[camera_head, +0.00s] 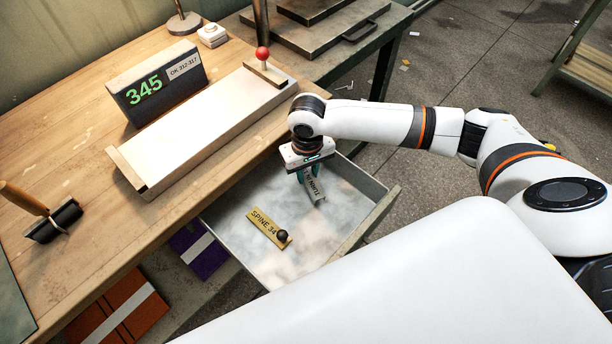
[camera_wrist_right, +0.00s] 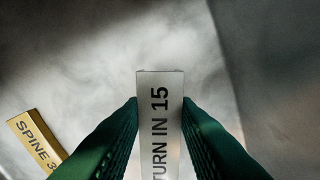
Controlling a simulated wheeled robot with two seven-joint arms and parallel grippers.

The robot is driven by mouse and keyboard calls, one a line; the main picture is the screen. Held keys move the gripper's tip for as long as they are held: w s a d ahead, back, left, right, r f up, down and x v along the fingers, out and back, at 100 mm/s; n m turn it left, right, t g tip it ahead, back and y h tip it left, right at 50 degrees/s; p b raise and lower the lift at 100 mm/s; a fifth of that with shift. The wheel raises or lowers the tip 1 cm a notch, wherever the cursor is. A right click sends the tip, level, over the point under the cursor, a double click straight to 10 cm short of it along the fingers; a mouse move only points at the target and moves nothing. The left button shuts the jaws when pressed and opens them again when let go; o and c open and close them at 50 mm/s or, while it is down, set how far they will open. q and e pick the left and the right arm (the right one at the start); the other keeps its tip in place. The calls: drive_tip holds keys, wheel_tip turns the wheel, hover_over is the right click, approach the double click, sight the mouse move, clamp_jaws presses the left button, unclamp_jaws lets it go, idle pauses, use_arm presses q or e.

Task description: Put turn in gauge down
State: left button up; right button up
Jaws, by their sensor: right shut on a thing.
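The turn in gauge (camera_wrist_right: 161,120) is a silver bar with dark lettering reading "TURN IN 15". My right gripper (camera_head: 308,172) is over the open drawer and shut on this gauge, which also shows in the head view (camera_head: 315,190). In the right wrist view the green fingers (camera_wrist_right: 160,125) press on both sides of the bar. I cannot tell whether the gauge touches the drawer floor. A brass spine gauge (camera_head: 264,226), marked "SPINE 34" with a dark knob, lies to its left in the drawer. It shows partly in the right wrist view (camera_wrist_right: 36,142). My left gripper is not in view.
The open drawer (camera_head: 368,222) has a pale floor and raised walls. On the wooden bench (camera_head: 80,120) stand a white feeder bed (camera_head: 205,125) with a red-knobbed lever (camera_head: 263,55), a display reading 345 (camera_head: 150,88) and a wooden-handled roller (camera_head: 52,221).

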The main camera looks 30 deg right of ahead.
sight(308, 175)
drive_tip(key=shift+f, duration=0.9)
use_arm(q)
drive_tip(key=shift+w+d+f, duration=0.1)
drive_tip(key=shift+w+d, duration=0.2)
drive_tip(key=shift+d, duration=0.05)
use_arm(e)
drive_tip(key=o, duration=1.1)
drive_tip(key=shift+f, duration=0.15)
drive_tip(key=shift+c, duration=0.2)
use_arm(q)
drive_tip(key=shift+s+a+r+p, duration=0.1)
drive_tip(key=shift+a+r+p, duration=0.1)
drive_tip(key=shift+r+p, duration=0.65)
use_arm(e)
wheel_tip(308, 175, up, 12)
drive_tip(key=shift+r, duration=0.2)
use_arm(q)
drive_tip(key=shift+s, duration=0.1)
